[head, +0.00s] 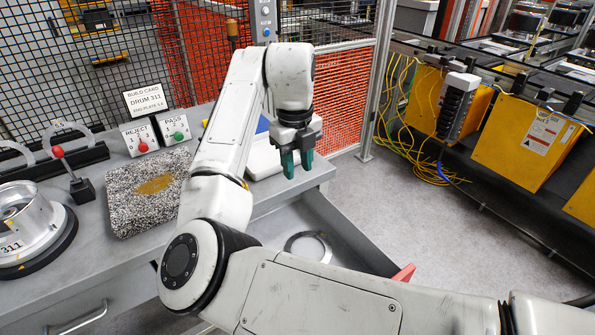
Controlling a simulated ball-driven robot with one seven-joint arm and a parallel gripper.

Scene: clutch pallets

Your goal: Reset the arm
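My arm reaches up from the lower right, bends at the elbow over the bench front, and folds forward. My gripper (297,168) points down at the bench's right end, in front of a white object. Its two teal fingers look slightly apart, with nothing seen between them. Part of the bench behind the arm is hidden.
Mesh fencing stands behind. Floor (400,215) is clear at right, before yellow boxes (535,140).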

